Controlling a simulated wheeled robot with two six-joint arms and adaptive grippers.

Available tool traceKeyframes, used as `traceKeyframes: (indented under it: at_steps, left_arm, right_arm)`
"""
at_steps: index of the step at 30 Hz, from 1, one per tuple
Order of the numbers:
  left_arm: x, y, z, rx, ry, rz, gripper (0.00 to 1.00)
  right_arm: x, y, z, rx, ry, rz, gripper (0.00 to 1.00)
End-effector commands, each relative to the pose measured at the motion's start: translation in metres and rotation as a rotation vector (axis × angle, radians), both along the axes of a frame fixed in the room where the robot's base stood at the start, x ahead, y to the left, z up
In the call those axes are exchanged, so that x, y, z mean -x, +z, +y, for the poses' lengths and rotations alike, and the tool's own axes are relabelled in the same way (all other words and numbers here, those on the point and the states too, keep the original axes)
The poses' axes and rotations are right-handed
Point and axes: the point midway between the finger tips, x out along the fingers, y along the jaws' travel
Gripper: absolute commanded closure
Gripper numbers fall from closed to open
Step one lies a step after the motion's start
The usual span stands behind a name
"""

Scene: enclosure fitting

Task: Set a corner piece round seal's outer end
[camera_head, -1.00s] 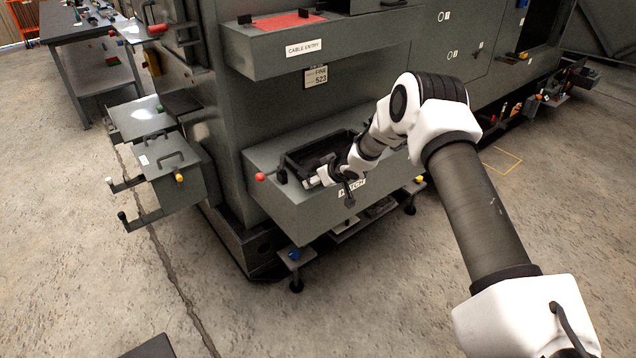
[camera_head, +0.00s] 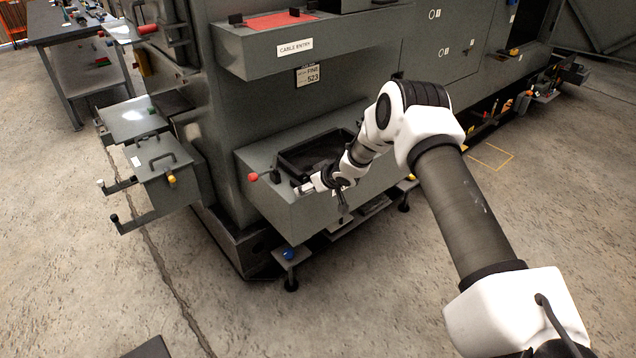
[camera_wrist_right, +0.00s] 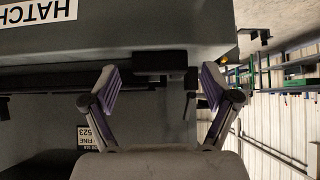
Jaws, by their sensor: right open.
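The hatch box (camera_head: 268,202) juts from the grey machine, with a black-rimmed opening (camera_head: 318,150) in its top. My right gripper (camera_head: 303,189) is over the box's front top edge, beside the opening's near side. In the right wrist view the right gripper (camera_wrist_right: 160,88) is open, its two fingers spread apart. A dark block (camera_wrist_right: 160,62) sits between and beyond the fingers, against the box; the fingers do not visibly grip it. I cannot tell whether this block is the corner piece or part of the seal. My left gripper is not in view.
A red knob (camera_head: 253,177) sticks out at the box's left edge. The cable entry box (camera_head: 262,45) overhangs above. A handled box (camera_head: 165,170) with projecting arms is at left. Open concrete floor (camera_head: 290,325) lies in front.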

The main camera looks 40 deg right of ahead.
Motion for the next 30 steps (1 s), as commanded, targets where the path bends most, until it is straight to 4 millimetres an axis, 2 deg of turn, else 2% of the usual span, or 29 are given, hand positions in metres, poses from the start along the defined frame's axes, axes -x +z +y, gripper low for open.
traceKeyframes:
  at_steps: [7, 12, 15, 18, 20, 23, 26, 27, 29, 30]
  left_arm:
    - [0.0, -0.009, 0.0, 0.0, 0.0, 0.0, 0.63]
    - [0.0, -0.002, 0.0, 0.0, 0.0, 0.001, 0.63]
    - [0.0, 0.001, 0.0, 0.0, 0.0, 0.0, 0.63]
    - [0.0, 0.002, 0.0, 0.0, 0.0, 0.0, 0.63]
    - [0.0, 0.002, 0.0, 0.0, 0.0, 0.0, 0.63]
    - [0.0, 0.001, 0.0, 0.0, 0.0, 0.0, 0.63]
    - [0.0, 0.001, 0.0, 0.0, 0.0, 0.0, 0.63]
    - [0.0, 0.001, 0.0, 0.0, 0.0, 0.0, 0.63]
    - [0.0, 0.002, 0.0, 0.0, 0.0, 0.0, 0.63]
    - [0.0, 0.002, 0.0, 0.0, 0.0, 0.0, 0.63]
  right_arm:
    - [0.041, 0.041, -0.003, -0.01, -0.004, -0.003, 0.13]
    - [0.067, 0.071, -0.005, -0.009, -0.006, -0.002, 0.13]
    - [0.076, 0.078, -0.006, -0.006, -0.004, -0.002, 0.13]
    - [0.083, 0.077, -0.003, -0.007, 0.0, 0.008, 0.13]
    - [0.091, 0.066, 0.01, -0.014, 0.006, 0.033, 0.13]
    - [0.122, 0.024, 0.055, -0.044, 0.018, 0.13, 0.13]
    - [0.191, -0.037, 0.116, -0.081, 0.011, 0.296, 0.13]
    - [0.228, -0.059, 0.138, -0.087, 0.0, 0.373, 0.13]
    - [0.287, -0.086, 0.164, -0.085, -0.022, 0.487, 0.13]
    - [0.325, -0.099, 0.177, -0.075, -0.038, 0.557, 0.13]
